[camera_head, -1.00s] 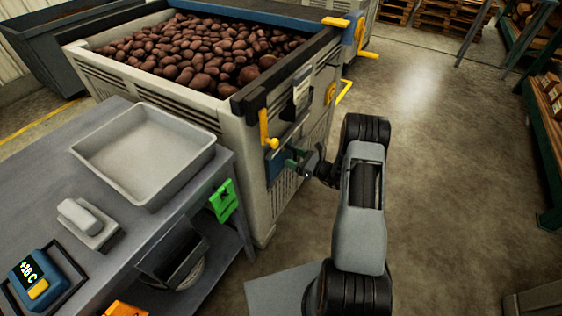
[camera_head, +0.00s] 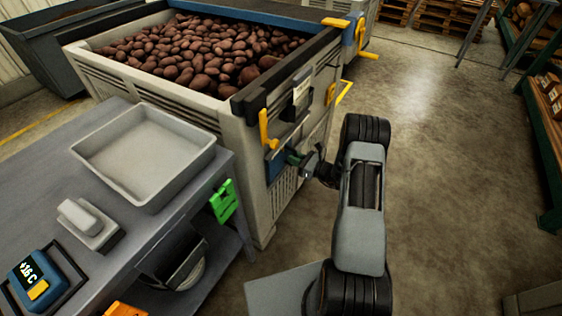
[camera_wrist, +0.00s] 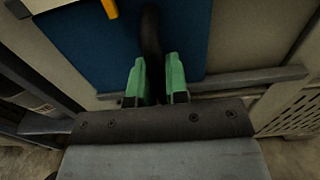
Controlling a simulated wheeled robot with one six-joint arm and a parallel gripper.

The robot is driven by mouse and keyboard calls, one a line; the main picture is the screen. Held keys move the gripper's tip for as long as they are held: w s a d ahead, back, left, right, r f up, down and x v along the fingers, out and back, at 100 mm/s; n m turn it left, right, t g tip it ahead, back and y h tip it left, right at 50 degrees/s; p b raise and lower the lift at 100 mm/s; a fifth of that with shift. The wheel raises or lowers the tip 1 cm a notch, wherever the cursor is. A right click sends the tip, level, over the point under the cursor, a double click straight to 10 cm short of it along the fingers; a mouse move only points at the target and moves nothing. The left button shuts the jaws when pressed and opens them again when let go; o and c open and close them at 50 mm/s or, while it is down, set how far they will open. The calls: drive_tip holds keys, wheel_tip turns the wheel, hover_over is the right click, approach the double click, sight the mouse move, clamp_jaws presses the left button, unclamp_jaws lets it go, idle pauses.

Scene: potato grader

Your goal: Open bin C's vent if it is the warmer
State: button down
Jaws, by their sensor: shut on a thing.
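A bin full of potatoes (camera_head: 140,88) stands behind the bench. On its end is a blue vent plate (camera_head: 275,166) with a dark upright handle (camera_wrist: 151,32). My gripper (camera_head: 294,157) is at this plate. In the wrist view, its green fingers (camera_wrist: 155,75) are shut on the handle, one on each side, with the blue plate (camera_wrist: 85,50) behind. A yellow lever (camera_head: 265,132) sits just above the plate. No bin letter is readable. A blue thermometer (camera_head: 37,278) on the bench shows a small reading that looks like +1.6 C or +16 C.
The grey bench (camera_head: 40,180) at left holds an empty tray (camera_head: 145,190) and a small grey block (camera_head: 85,220). A green clip (camera_head: 223,201) hangs at its edge. Another bin with blue trim (camera_head: 355,42) stands farther back. The floor at right is open up to a green rack (camera_head: 540,130).

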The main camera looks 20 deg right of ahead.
drive_tip(key=w+d+b, duration=0.4)
drive_tip(key=w+d, duration=0.1)
drive_tip(key=d, duration=0.1)
drive_tip(key=shift+w+b, duration=0.2)
drive_tip(key=shift+b, duration=0.15)
idle(0.6)
drive_tip(key=shift+w+d+f+b, duration=0.15)
drive_tip(key=shift+w+d+b, duration=0.15)
drive_tip(key=shift+b, duration=0.2)
drive_tip(key=shift+w+d+b, duration=1.25)
drive_tip(key=shift+d+b, duration=0.1)
drive_tip(key=shift+b, duration=0.05)
drive_tip(key=shift+w+d+b, duration=0.4)
drive_tip(key=shift+w+d, duration=0.05)
drive_tip(key=shift+d, duration=0.05)
